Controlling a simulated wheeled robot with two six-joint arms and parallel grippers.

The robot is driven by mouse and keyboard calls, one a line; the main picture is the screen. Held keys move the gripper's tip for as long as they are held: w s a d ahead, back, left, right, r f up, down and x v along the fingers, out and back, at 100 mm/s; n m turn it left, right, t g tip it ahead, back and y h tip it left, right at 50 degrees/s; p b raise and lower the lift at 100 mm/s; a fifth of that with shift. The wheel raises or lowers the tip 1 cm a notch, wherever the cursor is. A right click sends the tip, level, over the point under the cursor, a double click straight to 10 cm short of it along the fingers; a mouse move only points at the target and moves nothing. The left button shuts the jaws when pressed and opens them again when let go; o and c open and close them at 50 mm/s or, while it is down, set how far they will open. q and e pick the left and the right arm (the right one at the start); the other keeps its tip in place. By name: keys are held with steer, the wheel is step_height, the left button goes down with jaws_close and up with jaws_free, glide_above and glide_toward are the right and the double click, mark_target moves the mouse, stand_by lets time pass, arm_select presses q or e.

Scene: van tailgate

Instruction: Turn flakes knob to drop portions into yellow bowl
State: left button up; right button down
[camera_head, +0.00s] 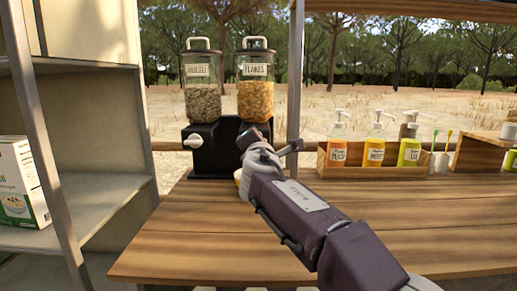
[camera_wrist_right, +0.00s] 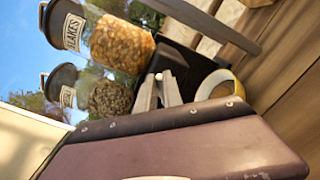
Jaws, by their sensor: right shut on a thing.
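The flakes dispenser (camera_head: 255,92) stands on a black base on the wooden counter, a clear jar of golden flakes with a FLAKES label. It also shows in the right wrist view (camera_wrist_right: 122,44). My right gripper (camera_wrist_right: 160,82) is at the front of the base below this jar, shut on the flakes knob (camera_wrist_right: 159,75), of which only a small pale part shows between the fingertips. The yellow bowl (camera_wrist_right: 222,82) is beside the gripper, below the dispenser. In the head view my arm hides most of the bowl (camera_head: 238,175). My left gripper is in neither view.
The muesli dispenser (camera_head: 202,98) stands left of the flakes, its white knob (camera_head: 193,142) facing front. A wooden caddy (camera_head: 340,180) with several sauce bottles is at the right. A metal post (camera_head: 295,80) rises close to the flakes jar. The counter's front left is clear.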

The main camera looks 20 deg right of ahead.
steer(key=shift+d+f+m+b, duration=0.1)
steer(key=shift+f+m+b, duration=0.15)
steer(key=shift+m+b, duration=0.7)
steer(key=shift+f+m+b, duration=0.2)
steer(key=shift+m+b, duration=0.3)
steer(key=shift+m, duration=0.9)
steer(key=shift+d+f+m+b, duration=0.1)
steer(key=shift+f+m+b, duration=0.15)
steer(key=shift+m+b, duration=0.7)
steer(key=shift+m, duration=0.4)
steer(key=c, duration=1.5)
jaws_free()
steer(key=shift+s, duration=0.15)
steer(key=v, duration=0.9)
steer(key=shift+r+b, duration=0.1)
steer(key=shift+b, duration=0.2)
